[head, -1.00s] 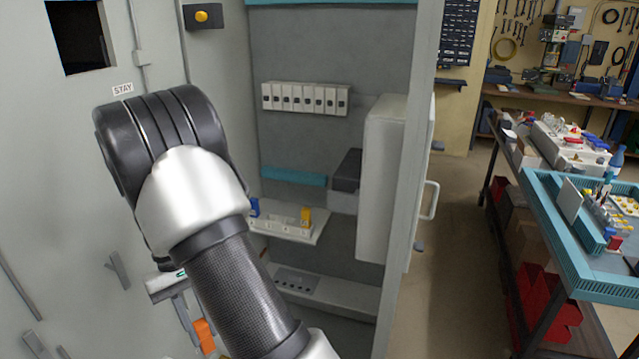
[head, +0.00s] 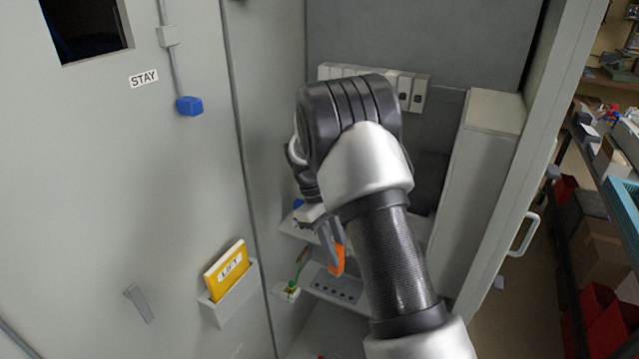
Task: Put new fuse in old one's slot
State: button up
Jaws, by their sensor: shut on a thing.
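My gripper (head: 333,248) hangs inside the open cabinet, fingers pointing down. It is shut on an orange piece, which looks like a fuse (head: 338,262). The shelf with the row of sockets (head: 290,228) is mostly hidden behind my arm and gripper. A bit of a blue piece (head: 298,203) shows at its left end. The yellow piece seen there earlier is now hidden. I cannot tell which slot is the old fuse's, nor the exact gap between the held piece and the shelf.
A lower ledge with dark holes (head: 335,287) lies below; a small pale block with green and red parts (head: 290,290) is at its left. A white box (head: 480,165) stands at the right. A yellow booklet (head: 228,268) sits in a door holder. White modules (head: 418,90) line the back.

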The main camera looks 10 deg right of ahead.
jog(key=w+a+n+t, duration=0.1)
jog(key=w+n+t, duration=0.6)
jog(key=w+n, duration=1.3)
jog(key=shift+r+n+b, duration=0.3)
jog(key=shift+r+b, duration=0.05)
jog(key=shift+r, duration=0.1)
jog(key=shift+r+p, duration=0.1)
jog(key=shift+p, duration=0.2)
jog(key=shift+f, duration=0.3)
jog(key=shift+f, duration=0.7)
jog(key=shift+f, duration=0.45)
